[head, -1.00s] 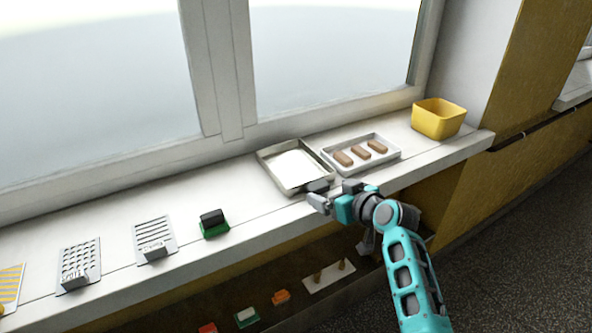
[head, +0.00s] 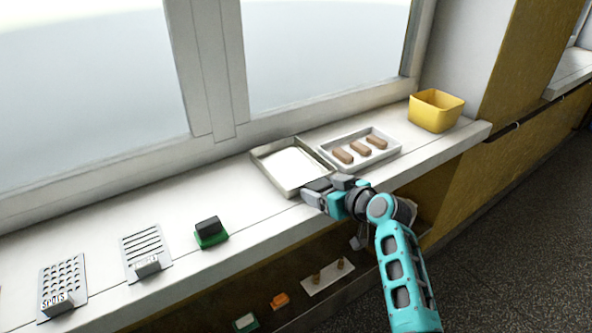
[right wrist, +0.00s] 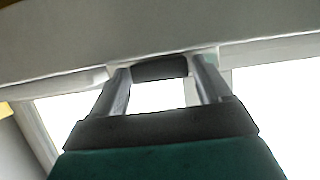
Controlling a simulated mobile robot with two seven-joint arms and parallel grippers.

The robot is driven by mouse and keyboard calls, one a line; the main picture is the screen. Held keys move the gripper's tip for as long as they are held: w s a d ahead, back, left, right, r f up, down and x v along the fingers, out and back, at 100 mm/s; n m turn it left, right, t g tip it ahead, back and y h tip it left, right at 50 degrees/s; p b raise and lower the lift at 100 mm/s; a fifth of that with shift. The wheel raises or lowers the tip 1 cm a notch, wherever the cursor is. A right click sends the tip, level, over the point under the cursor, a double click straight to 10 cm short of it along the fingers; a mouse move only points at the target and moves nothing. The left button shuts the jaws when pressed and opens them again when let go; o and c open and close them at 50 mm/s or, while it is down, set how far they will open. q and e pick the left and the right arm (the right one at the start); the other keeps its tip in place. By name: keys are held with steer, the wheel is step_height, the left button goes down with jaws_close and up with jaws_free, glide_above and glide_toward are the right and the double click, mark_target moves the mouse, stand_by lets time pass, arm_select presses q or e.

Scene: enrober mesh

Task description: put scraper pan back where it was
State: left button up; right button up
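The scraper pan, which I take to be the shallow grey metal pan (head: 268,172) with a white inside, lies flat on the white window sill. My right gripper (head: 316,191) is at its front right corner and hides part of that edge. In the right wrist view the two fingers (right wrist: 162,82) stand wide apart. A dark block (right wrist: 160,68), seemingly the pan's handle, shows between their tips. Thin light gaps seem to show beside it, and contact is hard to judge. My left gripper is not in view.
A white tray (head: 391,153) with three brown bars stands close to the pan's right side. A yellow tub (head: 436,112) is farther right.

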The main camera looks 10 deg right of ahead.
steer(key=c, duration=0.9)
steer(key=shift+r, duration=0.15)
steer(key=shift+c, duration=1.1)
